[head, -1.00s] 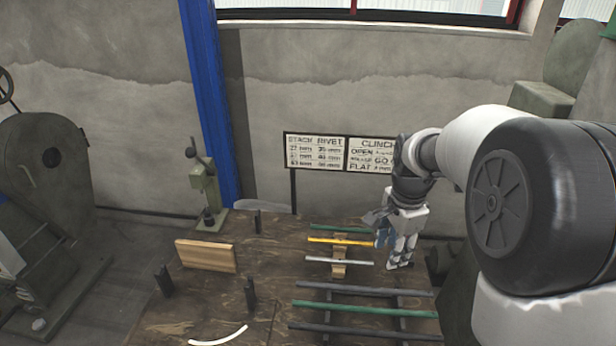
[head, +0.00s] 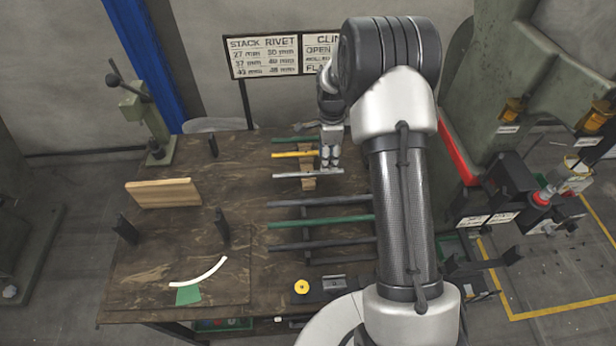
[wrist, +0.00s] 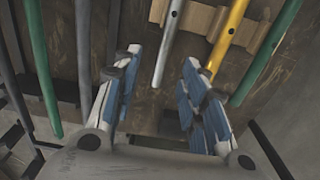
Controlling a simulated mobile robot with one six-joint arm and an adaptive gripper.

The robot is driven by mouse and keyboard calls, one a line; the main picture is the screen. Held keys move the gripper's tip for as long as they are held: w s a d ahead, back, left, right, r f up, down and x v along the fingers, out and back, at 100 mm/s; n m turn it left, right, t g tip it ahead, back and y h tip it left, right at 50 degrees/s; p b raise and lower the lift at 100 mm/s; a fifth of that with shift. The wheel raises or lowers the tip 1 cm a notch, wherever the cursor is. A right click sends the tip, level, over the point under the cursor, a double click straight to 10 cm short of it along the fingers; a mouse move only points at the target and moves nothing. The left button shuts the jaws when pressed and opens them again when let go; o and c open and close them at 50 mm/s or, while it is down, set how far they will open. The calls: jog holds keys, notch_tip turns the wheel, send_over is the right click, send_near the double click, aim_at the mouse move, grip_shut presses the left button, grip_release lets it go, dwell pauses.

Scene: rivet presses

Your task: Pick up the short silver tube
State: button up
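The short silver tube (head: 308,175) lies across a small wooden rest (head: 308,184) on the workbench. It also shows in the wrist view (wrist: 168,45), where its near end lies between my two finger pads in the picture. My gripper (head: 331,157) hangs over the right ends of the short tubes. In the wrist view my gripper (wrist: 162,58) is open, with nothing held between its blue-padded fingers. I cannot tell the height left between fingers and tube.
A yellow tube (head: 294,154) and a short green tube (head: 294,140) lie behind the silver one. Longer dark and green tubes (head: 322,223) lie in front. A wooden block (head: 163,193) and black posts stand to the left. A green press (head: 508,100) stands at right.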

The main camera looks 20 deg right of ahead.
aim_at(329, 171)
jog(key=f, duration=0.2)
jog(key=f+b, duration=0.1)
jog(key=f, duration=0.1)
jog(key=d+f+b, duration=0.1)
jog(key=f, duration=0.2)
jog(key=shift+w, duration=0.2)
jog(key=shift+a+r, duration=0.1)
jog(key=shift+c, duration=0.4)
grip_shut()
